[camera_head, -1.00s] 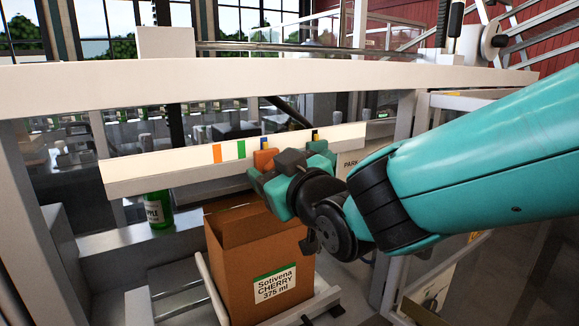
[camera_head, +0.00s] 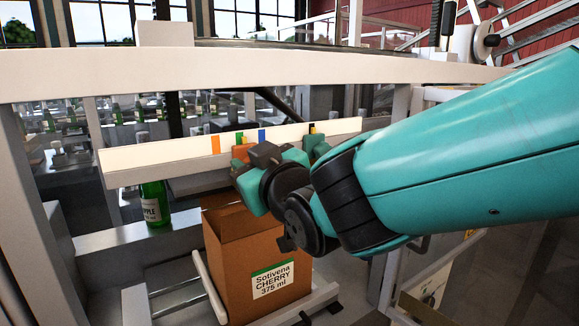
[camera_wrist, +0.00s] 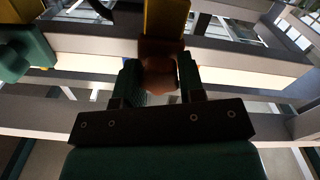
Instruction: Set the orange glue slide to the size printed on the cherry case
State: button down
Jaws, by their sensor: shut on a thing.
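The orange glue slide (camera_head: 241,152) sits on the pale rail (camera_head: 150,159), level with the green mark (camera_head: 239,138). An orange mark (camera_head: 215,145) is to its left and a blue mark (camera_head: 262,136) to its right. My gripper (camera_head: 252,168) is shut on the slide and hides part of it. In the wrist view, the slide (camera_wrist: 160,68) is between my two fingers (camera_wrist: 158,82). The open cherry case (camera_head: 232,250) stands below the rail. Its label (camera_head: 273,280) reads "Sotivena CHERRY 375 ml" and has a green stripe along its top.
A second, green slide (camera_head: 311,142) with a yellow and black top is on the rail to the right. It also shows in the wrist view (camera_wrist: 25,50). A green bottle (camera_head: 154,203) stands left of the case. A white beam (camera_head: 230,70) crosses above the rail.

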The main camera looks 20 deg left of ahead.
jog(key=c, duration=0.7)
grip_release()
jog(key=shift+s+a, duration=0.2)
jog(key=shift+s, duration=0.05)
jog(key=shift+b+v, duration=3.1)
jog(key=shift+v, duration=5.6)
jog(key=shift+w+d, duration=0.15)
